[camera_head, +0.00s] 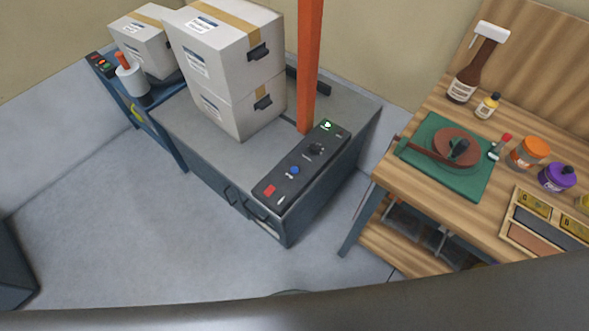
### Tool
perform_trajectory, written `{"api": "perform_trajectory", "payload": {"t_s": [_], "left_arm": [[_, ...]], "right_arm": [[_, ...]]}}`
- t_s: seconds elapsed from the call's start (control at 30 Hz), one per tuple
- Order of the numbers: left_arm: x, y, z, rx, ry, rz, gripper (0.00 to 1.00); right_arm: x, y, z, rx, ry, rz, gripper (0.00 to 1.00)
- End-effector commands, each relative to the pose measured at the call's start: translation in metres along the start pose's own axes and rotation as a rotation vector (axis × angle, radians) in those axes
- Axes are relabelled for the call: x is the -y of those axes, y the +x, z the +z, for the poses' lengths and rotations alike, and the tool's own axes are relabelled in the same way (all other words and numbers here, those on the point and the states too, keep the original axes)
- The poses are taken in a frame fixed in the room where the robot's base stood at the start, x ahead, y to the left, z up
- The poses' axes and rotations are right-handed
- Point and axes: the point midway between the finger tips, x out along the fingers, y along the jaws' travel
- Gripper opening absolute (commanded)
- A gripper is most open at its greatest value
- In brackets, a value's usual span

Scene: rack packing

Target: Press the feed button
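A black control panel (303,163) lies along the right front edge of a grey machine (215,155). It carries a red square button (269,190), a blue round button (295,170), a black knob (316,149) and a lit green button (327,125). The labels are too small to read, so I cannot tell which is the feed button. A second small panel (99,64) with red and green buttons sits at the far left. Neither of my grippers is in view.
White boxes (225,45) are stacked on the machine, beside an orange post (310,65). A blue stand (160,125) adjoins it at left. At right, a wooden workbench (420,185) holds a green mat (465,190), jars and a tray. The floor (120,220) in front is clear.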

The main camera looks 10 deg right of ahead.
Motion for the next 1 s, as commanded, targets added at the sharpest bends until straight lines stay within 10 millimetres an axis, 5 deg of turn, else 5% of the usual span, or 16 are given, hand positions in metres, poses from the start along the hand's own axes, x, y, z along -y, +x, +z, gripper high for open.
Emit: {"api": "perform_trajectory", "payload": {"t_s": [0.3,1.0], "left_arm": [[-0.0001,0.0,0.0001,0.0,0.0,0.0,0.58],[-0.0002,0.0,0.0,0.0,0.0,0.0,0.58]], "right_arm": [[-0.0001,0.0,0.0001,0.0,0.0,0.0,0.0],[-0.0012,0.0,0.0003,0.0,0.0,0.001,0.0]]}}
